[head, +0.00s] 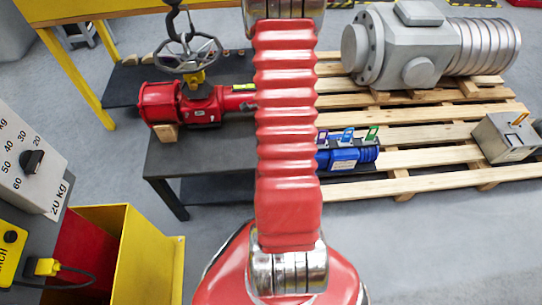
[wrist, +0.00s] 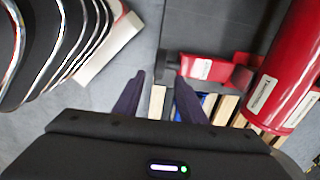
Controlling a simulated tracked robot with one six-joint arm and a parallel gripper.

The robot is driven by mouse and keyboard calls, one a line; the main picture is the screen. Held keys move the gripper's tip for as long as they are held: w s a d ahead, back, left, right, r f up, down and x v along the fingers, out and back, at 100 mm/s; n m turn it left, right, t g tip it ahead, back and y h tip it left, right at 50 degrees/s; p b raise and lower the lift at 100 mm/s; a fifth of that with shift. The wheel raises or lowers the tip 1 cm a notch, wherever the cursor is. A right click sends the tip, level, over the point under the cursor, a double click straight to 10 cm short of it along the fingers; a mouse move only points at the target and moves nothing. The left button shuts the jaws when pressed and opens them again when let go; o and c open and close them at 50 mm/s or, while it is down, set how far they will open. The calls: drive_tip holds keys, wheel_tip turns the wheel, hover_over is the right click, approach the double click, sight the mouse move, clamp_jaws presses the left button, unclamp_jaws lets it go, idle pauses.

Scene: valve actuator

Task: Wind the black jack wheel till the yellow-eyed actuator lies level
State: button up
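The red actuator (head: 205,108) lies on a dark bench at left in the head view, its thick end by a wooden block. A yellow eye (head: 195,78) sits on top, under a grey spoked handwheel (head: 186,54) and a dark hook (head: 173,22). I cannot make out the black jack wheel for certain. In the wrist view, my gripper (wrist: 157,100) is open, its two dark fingers apart with nothing between them. Beyond it are a red labelled block (wrist: 203,68) and a large red cylinder (wrist: 292,70) at right. In the head view my red arm hides the gripper.
Wooden pallets (head: 415,135) hold a grey ribbed machine (head: 410,45); a blue part (head: 345,158) is beside my arm. A grey box (head: 505,138) stands at right. A yellow bin (head: 150,255) and control panel (head: 30,160) are at left. A dark chrome-edged ribbed thing (wrist: 40,45) fills the wrist view's left.

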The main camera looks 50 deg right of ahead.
wheel_tip(320, 180, down, 12)
drive_tip(key=shift+r, duration=0.15)
idle(0.5)
drive_tip(key=shift+c, duration=0.5)
clamp_jaws()
